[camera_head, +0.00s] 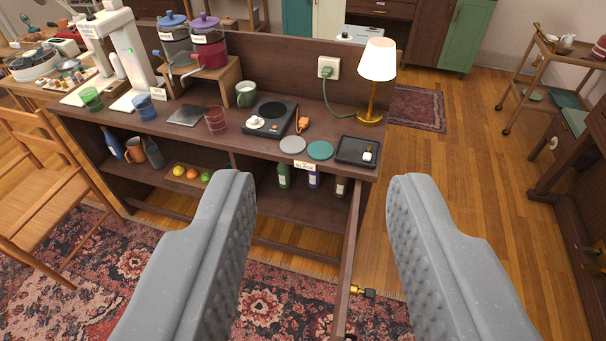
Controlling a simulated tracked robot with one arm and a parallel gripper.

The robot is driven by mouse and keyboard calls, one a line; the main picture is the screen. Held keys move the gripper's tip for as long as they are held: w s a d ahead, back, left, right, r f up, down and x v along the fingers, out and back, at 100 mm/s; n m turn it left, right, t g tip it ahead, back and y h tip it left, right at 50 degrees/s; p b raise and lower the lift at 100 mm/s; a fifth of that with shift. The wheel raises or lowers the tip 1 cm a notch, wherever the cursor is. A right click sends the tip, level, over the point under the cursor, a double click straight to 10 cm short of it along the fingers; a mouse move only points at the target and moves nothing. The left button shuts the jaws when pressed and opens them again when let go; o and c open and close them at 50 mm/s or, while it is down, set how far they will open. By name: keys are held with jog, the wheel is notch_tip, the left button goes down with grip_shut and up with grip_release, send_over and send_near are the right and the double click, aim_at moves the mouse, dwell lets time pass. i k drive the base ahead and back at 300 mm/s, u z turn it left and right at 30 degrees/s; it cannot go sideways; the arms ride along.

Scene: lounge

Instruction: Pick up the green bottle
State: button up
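A green bottle (284,176) stands upright on the shelf inside the dark wooden cabinet, below the counter top. It is small and far off in the view, just to the right of my left finger. The counter top overhangs above the bottles.
An open cabinet door (350,250) juts toward me, right of the bottles. The counter (215,140) holds a lamp (375,75), a hot plate (270,115), a black tray (357,150) and cups. A wooden chair (45,190) stands left. Bare floor (430,150) lies to the right.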

aim_at(283, 169)
jog(key=u, duration=1.25)
jog(key=i, duration=2.95)
jog(key=z, duration=1.85)
